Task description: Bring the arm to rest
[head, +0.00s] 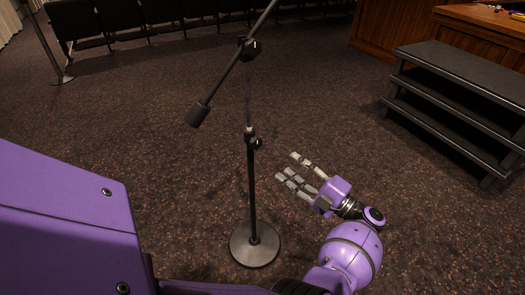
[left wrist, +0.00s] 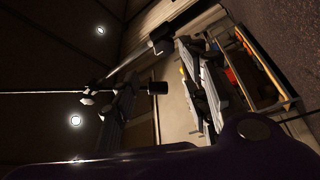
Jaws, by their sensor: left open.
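My left gripper (head: 288,166) is in the lower middle of the head view, at the end of my purple left arm. Its grey fingers are spread apart and point to the upper left, with nothing between them. The gripper is to the right of a microphone stand (head: 252,190) in the picture, apart from its pole. In the left wrist view, grey fingers show on both sides of an empty gap. My right gripper is in neither view.
The stand has a round base (head: 255,245) and a slanted boom with a dark counterweight (head: 198,115). Dark steps (head: 455,85) stand at the right, before a wooden desk (head: 480,35). Chairs (head: 130,18) line the back. Carpet between is clear.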

